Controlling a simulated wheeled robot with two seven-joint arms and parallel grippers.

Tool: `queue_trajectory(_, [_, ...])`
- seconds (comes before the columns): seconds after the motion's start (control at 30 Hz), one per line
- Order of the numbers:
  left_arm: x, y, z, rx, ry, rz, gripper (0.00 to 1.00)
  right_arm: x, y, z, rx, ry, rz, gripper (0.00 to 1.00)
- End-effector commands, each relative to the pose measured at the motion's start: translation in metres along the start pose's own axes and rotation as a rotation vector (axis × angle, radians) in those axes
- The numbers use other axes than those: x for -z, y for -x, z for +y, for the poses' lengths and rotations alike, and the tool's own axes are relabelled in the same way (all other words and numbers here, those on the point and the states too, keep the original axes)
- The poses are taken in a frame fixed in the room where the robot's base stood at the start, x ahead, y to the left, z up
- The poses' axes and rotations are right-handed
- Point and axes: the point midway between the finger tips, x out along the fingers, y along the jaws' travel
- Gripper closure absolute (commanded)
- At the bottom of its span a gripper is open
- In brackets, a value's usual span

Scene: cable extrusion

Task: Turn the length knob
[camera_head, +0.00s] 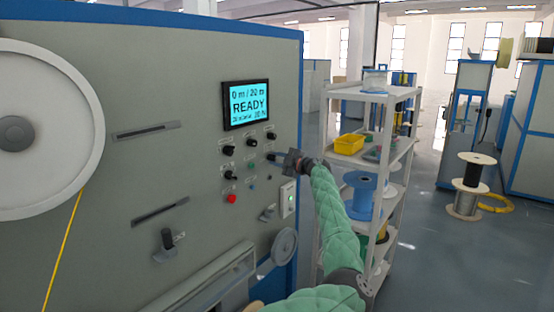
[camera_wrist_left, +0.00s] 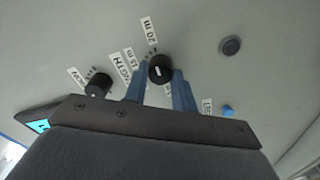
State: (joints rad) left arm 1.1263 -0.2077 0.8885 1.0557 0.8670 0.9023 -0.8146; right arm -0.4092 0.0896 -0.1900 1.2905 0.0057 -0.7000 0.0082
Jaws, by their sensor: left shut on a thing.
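The length knob (camera_wrist_left: 160,68) is a round black knob with a white pointer mark. Labels reading LENGTH, 15 m and 20 m stand beside it in the left wrist view. My left gripper (camera_wrist_left: 161,90) has its two blue fingers on either side of the knob and is shut on it. In the head view my left gripper (camera_head: 272,155) is at the machine's control panel, below the screen, and its fingers mostly hide the knob. The screen (camera_head: 246,103) reads 0 m / 20 m and READY. My right gripper is not in view.
Another black knob (camera_wrist_left: 98,85) and a blue button (camera_wrist_left: 227,111) are close to the fingers. A red button (camera_head: 231,198) sits lower on the panel. A large white reel (camera_head: 60,60) is at the left. A shelf cart (camera_head: 397,92) stands right of the machine.

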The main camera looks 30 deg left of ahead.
Motion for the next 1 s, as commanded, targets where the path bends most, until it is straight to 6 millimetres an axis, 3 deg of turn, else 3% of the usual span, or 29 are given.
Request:
queue_trajectory(0.37, [-0.001,0.001,0.001,-0.001,-0.005,-0.002,0.96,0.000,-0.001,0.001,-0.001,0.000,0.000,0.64])
queue_trajectory(0.4, [-0.001,0.001,0.000,-0.001,-0.005,-0.002,0.72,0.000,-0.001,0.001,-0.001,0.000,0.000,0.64])
queue_trajectory(0.5, [-0.001,0.001,0.000,-0.001,-0.005,-0.002,0.52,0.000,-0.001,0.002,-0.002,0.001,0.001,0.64])
queue_trajectory(0.93, [-0.001,0.007,-0.001,-0.001,-0.004,-0.001,0.52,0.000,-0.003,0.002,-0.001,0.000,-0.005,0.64])
queue_trajectory(1.0, [-0.002,0.014,-0.002,-0.001,-0.004,-0.002,0.52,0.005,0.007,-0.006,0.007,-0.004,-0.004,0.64])
